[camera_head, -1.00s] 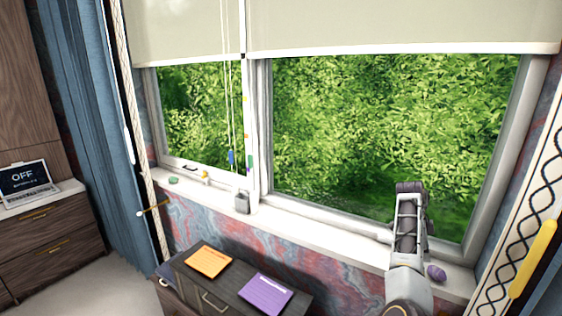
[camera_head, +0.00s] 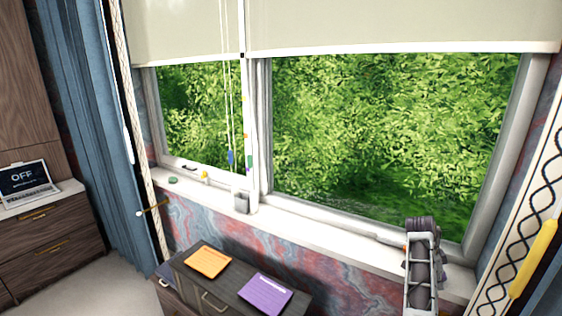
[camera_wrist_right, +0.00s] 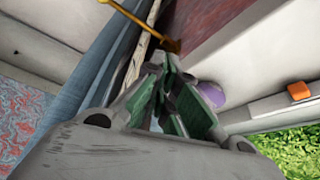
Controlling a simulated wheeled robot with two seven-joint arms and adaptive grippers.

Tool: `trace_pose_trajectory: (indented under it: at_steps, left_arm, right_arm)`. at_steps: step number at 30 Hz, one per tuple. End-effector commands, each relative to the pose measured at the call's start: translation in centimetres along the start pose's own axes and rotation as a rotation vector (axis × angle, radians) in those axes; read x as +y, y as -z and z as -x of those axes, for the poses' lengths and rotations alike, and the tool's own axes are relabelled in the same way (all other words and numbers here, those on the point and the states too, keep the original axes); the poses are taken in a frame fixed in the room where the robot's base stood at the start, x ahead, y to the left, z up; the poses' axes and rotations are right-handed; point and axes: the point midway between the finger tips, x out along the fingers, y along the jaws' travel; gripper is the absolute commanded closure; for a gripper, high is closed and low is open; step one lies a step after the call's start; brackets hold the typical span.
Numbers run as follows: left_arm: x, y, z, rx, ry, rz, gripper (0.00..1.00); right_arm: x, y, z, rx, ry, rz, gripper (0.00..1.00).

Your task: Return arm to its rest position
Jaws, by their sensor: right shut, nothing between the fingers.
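My right gripper (camera_head: 421,226) is at the lower right of the head view, in front of the right end of the window sill. Its fingers point up and it is shut and empty. In the right wrist view the gripper (camera_wrist_right: 165,65) has its fingers together with nothing held. A purple round object (camera_wrist_right: 211,95) shows beside the fingers there, apart from their grip as far as I can tell. In the head view the gripper mostly hides that spot. My left gripper is not in view.
The white window sill (camera_head: 310,236) runs below the window. A dark cabinet (camera_head: 190,272) carries an orange card (camera_head: 208,262) and a purple card (camera_head: 265,293). A laptop (camera_head: 28,184) stands at the left. An orange block (camera_wrist_right: 299,91) shows in the right wrist view.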

Motion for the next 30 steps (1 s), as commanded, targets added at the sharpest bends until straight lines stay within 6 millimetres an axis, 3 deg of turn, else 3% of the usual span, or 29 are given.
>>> trace_pose_trajectory:
  at_steps: [14, 30]
  left_arm:
    - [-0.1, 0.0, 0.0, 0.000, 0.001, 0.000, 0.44]
    - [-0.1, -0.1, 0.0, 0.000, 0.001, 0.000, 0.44]
  right_arm:
    - [4.6, -1.7, -3.4, 0.058, 0.097, 0.329, 1.00]
    - [10.6, -6.3, -4.8, 0.097, 0.219, 0.763, 1.00]
